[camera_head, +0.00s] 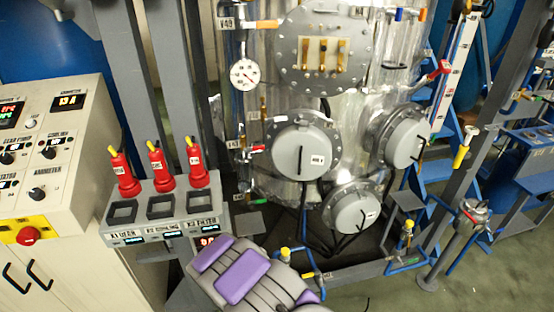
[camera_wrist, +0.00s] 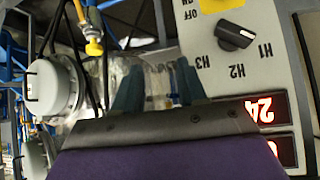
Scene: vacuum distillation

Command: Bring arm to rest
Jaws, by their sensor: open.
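My arm (camera_head: 240,277), grey with purple pads, reaches in from the bottom middle of the head view. Its fingertips cannot be made out there. In the wrist view my gripper (camera_wrist: 158,80) shows two dark blue-grey fingers standing apart beyond a dark cover. It is open, and nothing is seen held between the fingers. Part of a shiny metal vessel shows behind them.
A control desk (camera_head: 60,215) stands at left, beside a box with three red handles (camera_head: 158,165). The metal vessel (camera_head: 340,120) with round flanges stands ahead. The wrist view shows a panel (camera_wrist: 215,70) with a black knob and red digits close at right.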

